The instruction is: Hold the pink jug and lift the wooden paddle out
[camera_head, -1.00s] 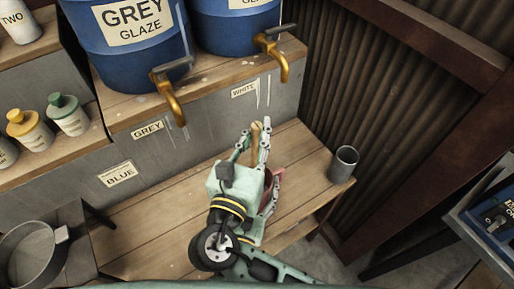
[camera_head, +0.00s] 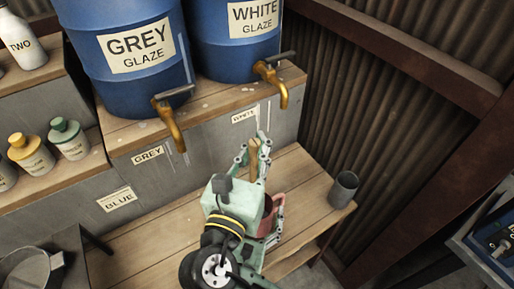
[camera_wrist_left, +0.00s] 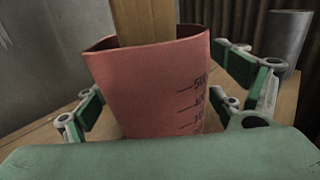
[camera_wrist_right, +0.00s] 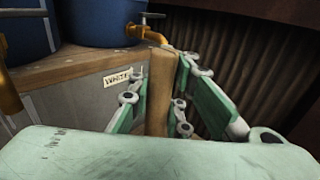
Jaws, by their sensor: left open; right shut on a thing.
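The pink jug (camera_head: 267,212) stands on the wooden bench, mostly hidden behind my arms in the head view. In the left wrist view the jug (camera_wrist_left: 150,90) shows dark measuring marks and sits between the spread fingers of my left gripper (camera_wrist_left: 165,105), which is open around it. The wooden paddle (camera_head: 253,155) stands upright in the jug; its lower end is hidden by the jug wall. My right gripper (camera_wrist_right: 160,100) is above the jug, shut on the paddle (camera_wrist_right: 160,75), with one finger on each side of it.
A grey metal cup (camera_head: 343,188) stands right of the jug near the bench edge. Blue glaze barrels (camera_head: 135,55) with brass taps (camera_head: 172,125) stand on the ledge behind. Bottles (camera_head: 69,140) and a metal pot (camera_head: 30,268) are at left. The bench (camera_head: 130,235) is clear left of my grippers.

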